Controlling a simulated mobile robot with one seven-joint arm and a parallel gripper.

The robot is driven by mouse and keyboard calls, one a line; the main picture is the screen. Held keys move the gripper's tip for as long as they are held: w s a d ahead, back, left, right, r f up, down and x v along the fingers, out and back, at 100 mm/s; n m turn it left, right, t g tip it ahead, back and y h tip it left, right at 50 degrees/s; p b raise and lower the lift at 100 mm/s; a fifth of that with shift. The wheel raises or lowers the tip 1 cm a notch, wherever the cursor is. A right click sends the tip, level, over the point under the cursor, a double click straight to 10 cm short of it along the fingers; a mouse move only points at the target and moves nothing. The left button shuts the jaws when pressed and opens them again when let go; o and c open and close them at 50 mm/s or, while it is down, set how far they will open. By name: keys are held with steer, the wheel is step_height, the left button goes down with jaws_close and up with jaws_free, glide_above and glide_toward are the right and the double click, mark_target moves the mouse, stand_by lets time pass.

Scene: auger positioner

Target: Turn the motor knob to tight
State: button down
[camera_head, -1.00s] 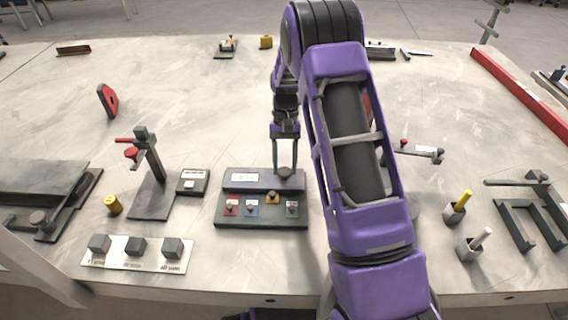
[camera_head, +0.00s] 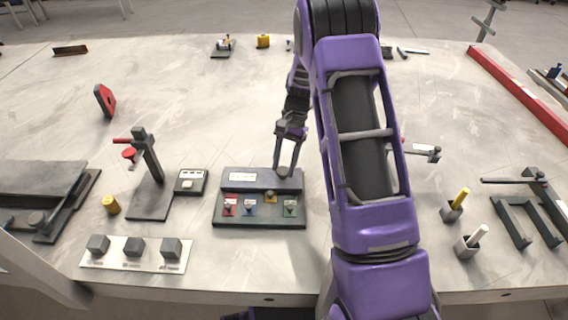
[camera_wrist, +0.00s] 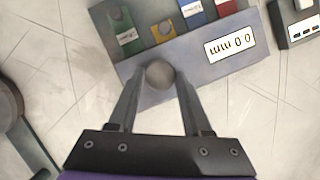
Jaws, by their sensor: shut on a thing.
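A dark control panel (camera_head: 258,220) stands on the table, with a raised rear strip carrying a white label (camera_head: 243,177) and a round grey knob (camera_head: 283,173). The knob also shows in the wrist view (camera_wrist: 160,74), between the fingertips. My gripper (camera_head: 286,170) reaches down from behind the panel and is shut on this knob; it shows in the wrist view too (camera_wrist: 160,80). I cannot read any tight mark by the knob. Red (camera_head: 230,205), blue (camera_head: 250,207), yellow (camera_head: 271,197) and green (camera_head: 291,208) patches with small controls sit in front of the strip.
A small dark box (camera_head: 190,182) and a stand with a red handle (camera_head: 150,160) are left of the panel. A white plate with grey cubes (camera_head: 133,265) lies front left. Holders with yellow and white pegs (camera_head: 452,212) stand right. Table behind the panel is mostly clear.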

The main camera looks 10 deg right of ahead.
steer(key=shift+c, duration=1.7)
jaws_free()
steer(key=v, duration=1.7)
steer(key=shift+r+p, duration=0.25)
steer(key=shift+p, duration=0.1)
